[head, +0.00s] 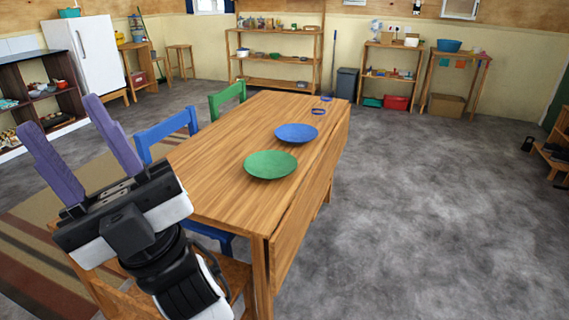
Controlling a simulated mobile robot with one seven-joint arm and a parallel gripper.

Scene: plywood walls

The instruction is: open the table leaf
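The wooden table (215,190) stands in the middle of the head view, its long side running away from me. Its leaf (305,205) hangs down along the right side as a vertical wooden panel. A green plate (270,164) and a blue plate (296,133) lie on the tabletop. My gripper (62,120) is at the left, left of the table's near end, with its two purple fingers pointing up and spread apart. Nothing shows between the fingers. My gripper is apart from the leaf.
A blue chair (166,130) and a green chair (227,98) stand along the table's left side. A wooden chair (236,277) is at the near end, partly hidden by my arm. The grey floor (430,210) to the right is clear.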

